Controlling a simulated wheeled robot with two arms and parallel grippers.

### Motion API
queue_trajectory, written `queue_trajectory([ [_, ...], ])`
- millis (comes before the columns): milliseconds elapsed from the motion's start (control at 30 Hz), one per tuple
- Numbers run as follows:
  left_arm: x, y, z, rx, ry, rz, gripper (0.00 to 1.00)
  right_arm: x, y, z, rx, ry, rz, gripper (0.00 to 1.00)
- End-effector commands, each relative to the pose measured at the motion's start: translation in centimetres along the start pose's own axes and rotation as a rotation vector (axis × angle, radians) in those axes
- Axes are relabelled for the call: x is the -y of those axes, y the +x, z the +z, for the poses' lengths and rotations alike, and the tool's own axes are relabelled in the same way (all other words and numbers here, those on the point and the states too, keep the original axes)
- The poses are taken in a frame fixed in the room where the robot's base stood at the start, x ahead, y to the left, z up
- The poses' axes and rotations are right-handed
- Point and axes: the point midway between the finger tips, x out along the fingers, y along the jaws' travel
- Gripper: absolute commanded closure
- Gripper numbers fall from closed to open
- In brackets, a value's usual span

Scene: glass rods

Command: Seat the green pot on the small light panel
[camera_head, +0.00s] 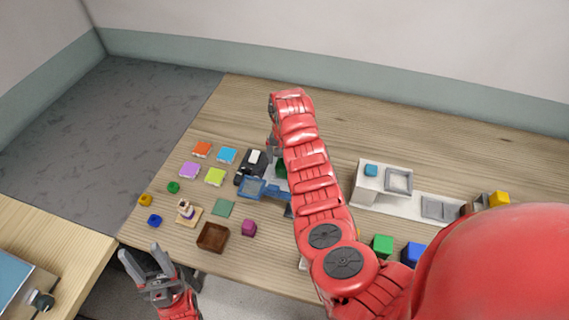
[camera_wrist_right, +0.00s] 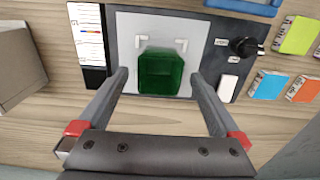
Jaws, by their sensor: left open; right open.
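The green pot (camera_wrist_right: 161,73) shows in the right wrist view as a dark green square block standing over the pale light panel (camera_wrist_right: 128,30), just below two white corner brackets. It looks upright; whether its base is flush is hidden. In the head view only a sliver of green pot (camera_head: 281,171) shows beside my right arm. My right gripper (camera_wrist_right: 160,78) is open, with one finger on each side of the pot and gaps between. My left gripper (camera_head: 150,258) is open and empty at the table's front left edge.
A dark device (camera_head: 248,168) with a white switch and black knob adjoins the panel. Coloured tiles, a blue tray (camera_head: 252,188), a brown box (camera_head: 212,237) and small blocks lie at left. A white station (camera_head: 368,188) stands right. The back table is clear.

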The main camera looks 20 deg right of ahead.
Motion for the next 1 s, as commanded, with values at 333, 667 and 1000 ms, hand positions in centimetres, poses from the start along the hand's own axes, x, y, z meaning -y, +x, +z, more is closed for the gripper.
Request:
queue_trajectory([
  [333,0.0,-0.7,0.1,0.0,0.0,0.0,0.5,0.2,-6.6,0.1,-0.002,-0.002,0.002,0.0],
  [667,0.0,-0.8,0.1,0.0,0.0,0.0,0.5,0.2,-12.6,0.1,0.001,-0.001,-0.004,0.0],
  [1000,-0.1,-1.1,0.2,0.0,0.0,0.0,0.5,0.1,-15.7,0.1,0.001,0.0,0.0,0.0],
])
